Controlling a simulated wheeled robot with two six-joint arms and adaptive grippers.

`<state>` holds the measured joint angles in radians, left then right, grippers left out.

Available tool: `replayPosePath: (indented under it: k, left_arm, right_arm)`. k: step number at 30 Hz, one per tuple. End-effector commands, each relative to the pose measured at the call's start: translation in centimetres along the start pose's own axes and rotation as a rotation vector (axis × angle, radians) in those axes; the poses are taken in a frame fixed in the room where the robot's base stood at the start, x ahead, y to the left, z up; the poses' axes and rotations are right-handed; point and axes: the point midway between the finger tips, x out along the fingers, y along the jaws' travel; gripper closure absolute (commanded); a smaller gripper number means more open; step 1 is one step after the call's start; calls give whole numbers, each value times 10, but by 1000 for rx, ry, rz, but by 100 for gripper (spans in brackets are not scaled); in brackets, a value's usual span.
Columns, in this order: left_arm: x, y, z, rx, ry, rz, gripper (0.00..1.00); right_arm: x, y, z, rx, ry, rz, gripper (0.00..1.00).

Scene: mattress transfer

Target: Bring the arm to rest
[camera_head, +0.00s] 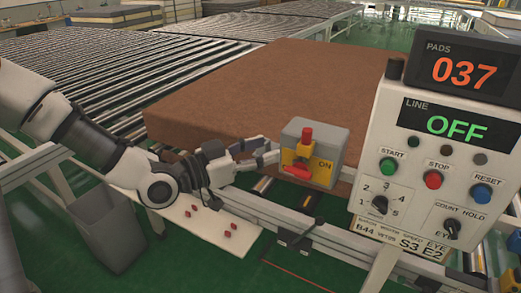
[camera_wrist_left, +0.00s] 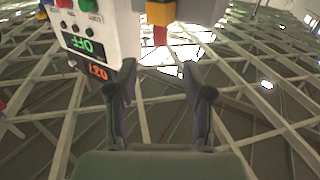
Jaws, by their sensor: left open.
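My left arm comes in from the left in the head view. Its gripper (camera_head: 268,153) is beside the grey switch box (camera_head: 318,134), just left of its yellow plate with the red handle (camera_head: 296,171). I cannot tell whether the fingertips touch the box. In the left wrist view my left gripper (camera_wrist_left: 158,82) shows two dark fingers spread apart with nothing between them. The yellow and red parts of the switch (camera_wrist_left: 160,14) show beyond the fingers there. The label by the handle reads ON. My right gripper is not in view.
A white control panel (camera_head: 424,165) stands at the right; its line display reads OFF and its pads display (camera_head: 464,69) reads 037. A brown mattress (camera_head: 270,85) lies behind the box by the roller conveyor (camera_head: 95,62). A grey bin (camera_head: 108,232) stands below my arm.

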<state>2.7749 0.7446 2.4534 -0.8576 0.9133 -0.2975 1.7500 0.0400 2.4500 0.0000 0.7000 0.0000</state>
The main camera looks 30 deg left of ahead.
Motion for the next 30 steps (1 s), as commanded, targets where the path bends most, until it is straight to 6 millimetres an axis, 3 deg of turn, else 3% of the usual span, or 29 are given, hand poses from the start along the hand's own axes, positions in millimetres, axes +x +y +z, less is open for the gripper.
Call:
replayPosePath:
  k: [16, 19, 20, 23, 26, 30]
  left_arm:
    - [0, 0, 1, -1, -1, 0, 49]
    - [0, 0, 17, -18, -34, 2, 49]
    - [1, 2, 28, -24, -59, 5, 49]
    - [2, 15, 89, -44, -205, 37, 49]
    - [-7, 38, 174, -80, -423, 70, 49]
    - [-48, 74, 290, -166, -763, 67, 49]
  right_arm:
    - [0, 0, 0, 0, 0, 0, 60]
    - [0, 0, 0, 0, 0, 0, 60]
    - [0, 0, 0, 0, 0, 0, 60]
    - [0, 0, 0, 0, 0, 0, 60]
    - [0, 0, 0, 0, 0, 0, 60]
    - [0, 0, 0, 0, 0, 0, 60]
